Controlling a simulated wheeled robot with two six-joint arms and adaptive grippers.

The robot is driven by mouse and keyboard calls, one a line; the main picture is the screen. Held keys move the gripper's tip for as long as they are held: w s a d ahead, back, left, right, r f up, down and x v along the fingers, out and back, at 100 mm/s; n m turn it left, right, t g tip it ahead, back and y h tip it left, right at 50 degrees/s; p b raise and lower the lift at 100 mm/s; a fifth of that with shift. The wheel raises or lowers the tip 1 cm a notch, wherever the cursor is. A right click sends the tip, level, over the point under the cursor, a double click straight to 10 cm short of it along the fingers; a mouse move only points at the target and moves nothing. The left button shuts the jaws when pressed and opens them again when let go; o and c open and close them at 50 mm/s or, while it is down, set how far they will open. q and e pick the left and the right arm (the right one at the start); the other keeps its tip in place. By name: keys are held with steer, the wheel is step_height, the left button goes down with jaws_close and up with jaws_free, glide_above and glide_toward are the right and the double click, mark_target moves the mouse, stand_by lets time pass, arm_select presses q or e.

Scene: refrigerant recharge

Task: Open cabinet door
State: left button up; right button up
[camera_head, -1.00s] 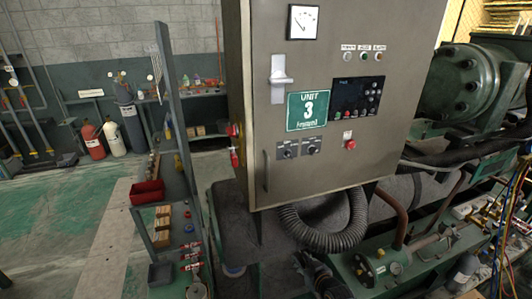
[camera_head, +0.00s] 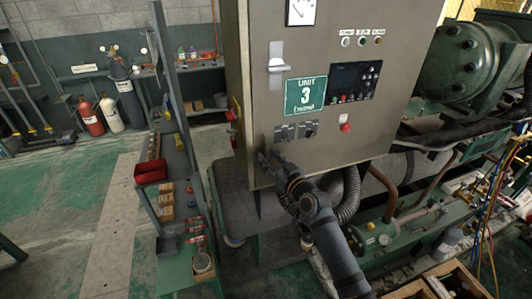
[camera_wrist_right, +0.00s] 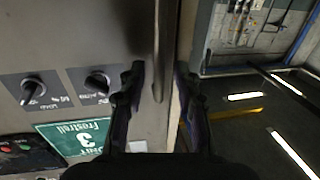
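The grey cabinet (camera_head: 400,60) has a closed front door with a green "UNIT 3" sign (camera_head: 305,95) and a white latch (camera_head: 276,66). The vertical door handle (camera_wrist_right: 158,45) is near the door's edge in the right wrist view. In the head view it is mostly hidden behind my right gripper (camera_head: 266,161). In the right wrist view my right gripper (camera_wrist_right: 158,82) is open, one finger on each side of the handle. I see no clear grip on it. My left gripper is not in view.
Two knobs (camera_wrist_right: 97,82) sit beside the handle on the door. A shelf rack (camera_head: 178,150) with a red bin (camera_head: 151,171) stands left of the cabinet. A corrugated hose (camera_head: 350,195) and green machinery (camera_head: 385,236) lie below. Floor (camera_head: 60,220) at left is clear.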

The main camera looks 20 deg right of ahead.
steer(key=shift+x, duration=1.25)
steer(key=shift+c, duration=0.2)
jaws_close()
